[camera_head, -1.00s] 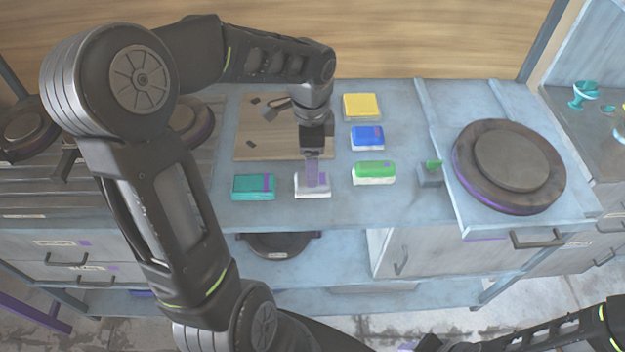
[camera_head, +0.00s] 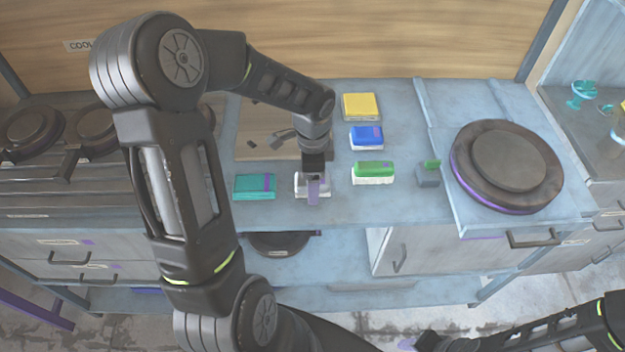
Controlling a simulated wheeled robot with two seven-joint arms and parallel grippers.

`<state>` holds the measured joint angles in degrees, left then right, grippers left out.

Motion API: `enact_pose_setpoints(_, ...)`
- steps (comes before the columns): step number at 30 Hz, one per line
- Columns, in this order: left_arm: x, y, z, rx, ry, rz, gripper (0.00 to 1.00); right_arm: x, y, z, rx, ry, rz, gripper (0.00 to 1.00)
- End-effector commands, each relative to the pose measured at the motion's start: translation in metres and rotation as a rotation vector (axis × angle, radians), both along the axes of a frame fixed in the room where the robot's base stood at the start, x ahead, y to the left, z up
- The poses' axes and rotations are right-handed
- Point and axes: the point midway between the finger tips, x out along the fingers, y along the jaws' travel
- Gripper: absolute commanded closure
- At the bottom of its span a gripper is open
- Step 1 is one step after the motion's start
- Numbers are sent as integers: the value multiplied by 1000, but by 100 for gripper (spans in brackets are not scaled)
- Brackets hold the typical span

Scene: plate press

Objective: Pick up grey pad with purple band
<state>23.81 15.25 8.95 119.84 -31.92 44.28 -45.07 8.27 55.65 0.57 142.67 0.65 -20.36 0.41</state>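The grey pad with a purple band (camera_head: 322,193) sits near the front edge of the blue-grey counter, in the middle of the view. My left gripper (camera_head: 313,178) points down from above and is right at the pad, covering its back part. Its fingers are small and overlap the pad, so I cannot tell whether they are closed on it. The pad appears to rest on the counter. My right arm shows at the lower right, with its end (camera_head: 428,342) low in the frame and its finger state unclear.
A teal pad (camera_head: 250,187) lies left of the grey pad. Green (camera_head: 373,172), blue (camera_head: 367,138) and yellow (camera_head: 361,107) pads stand to the right and behind. A wooden board (camera_head: 252,130) lies behind. A round dark plate (camera_head: 508,160) and a small green-topped block (camera_head: 428,178) are further right.

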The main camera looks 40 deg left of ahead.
Motion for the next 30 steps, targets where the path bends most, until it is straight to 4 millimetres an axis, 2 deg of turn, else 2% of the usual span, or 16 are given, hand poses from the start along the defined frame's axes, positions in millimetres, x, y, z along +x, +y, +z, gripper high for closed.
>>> enact_pose_setpoints(18, 0, 0, -2, 1, -1, 1, 22, 0, 0, 0, 0, 0, 0, 64)
enact_pose_setpoints(30, 0, 0, -2, 1, -1, 1, 55, 0, 0, 0, 0, 0, 0, 64)
